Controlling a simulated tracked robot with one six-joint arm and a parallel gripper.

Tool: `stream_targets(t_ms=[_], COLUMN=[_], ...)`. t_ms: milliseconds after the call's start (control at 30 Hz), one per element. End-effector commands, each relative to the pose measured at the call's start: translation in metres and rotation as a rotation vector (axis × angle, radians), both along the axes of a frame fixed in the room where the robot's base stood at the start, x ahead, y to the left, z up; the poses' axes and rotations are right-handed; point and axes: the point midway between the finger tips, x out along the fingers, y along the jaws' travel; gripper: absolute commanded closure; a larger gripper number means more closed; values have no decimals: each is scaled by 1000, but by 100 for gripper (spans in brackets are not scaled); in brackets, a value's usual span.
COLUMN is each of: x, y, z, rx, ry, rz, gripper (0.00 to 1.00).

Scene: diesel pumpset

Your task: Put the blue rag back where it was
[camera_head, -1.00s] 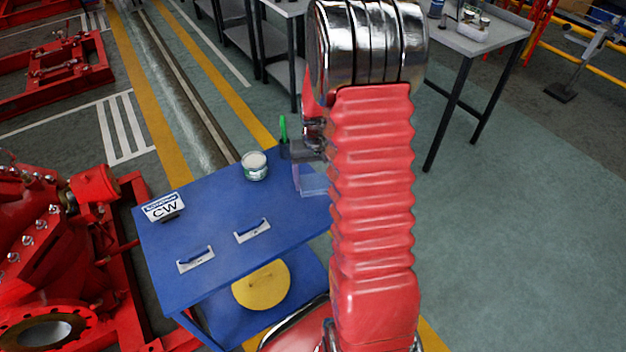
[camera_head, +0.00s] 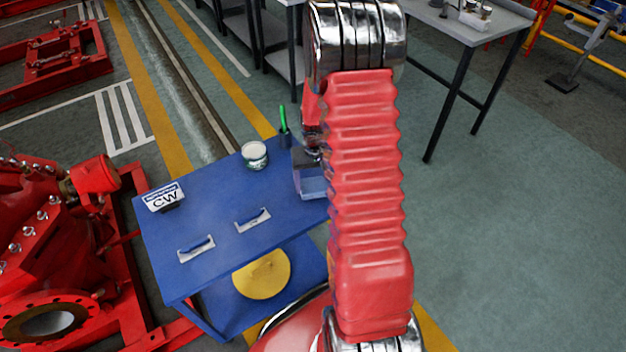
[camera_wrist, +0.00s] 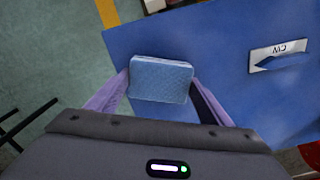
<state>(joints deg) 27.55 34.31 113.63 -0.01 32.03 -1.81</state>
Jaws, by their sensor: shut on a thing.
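The blue rag (camera_wrist: 160,78) is a folded, light blue, box-like pad in the wrist view. It sits between the two purple fingers of my gripper (camera_wrist: 160,88), which is shut on it. In the head view my gripper (camera_head: 308,172) is at the right end of the blue cart top (camera_head: 215,215), partly hidden behind my red arm. The rag (camera_head: 313,187) shows there as a pale blue patch beside the arm. The wrist view shows the blue cart surface (camera_wrist: 225,50) under and around the rag. I cannot tell whether the rag touches it.
On the cart are a white tin (camera_head: 254,155), a dark cup with a green item (camera_head: 284,130), a CW sign (camera_head: 164,197) and two white plates with blue handles (camera_head: 252,220) (camera_head: 196,248). A yellow disc (camera_head: 262,275) lies on the lower shelf. Red machinery (camera_head: 50,255) stands left.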

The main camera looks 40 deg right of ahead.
Motion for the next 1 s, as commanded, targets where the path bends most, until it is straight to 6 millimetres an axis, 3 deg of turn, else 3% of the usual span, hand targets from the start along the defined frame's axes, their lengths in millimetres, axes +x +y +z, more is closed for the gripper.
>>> stream_targets(t_ms=[1000], x=[0], y=[0], z=[-9], rx=[0], ry=[0], rz=[0], gripper=[52])
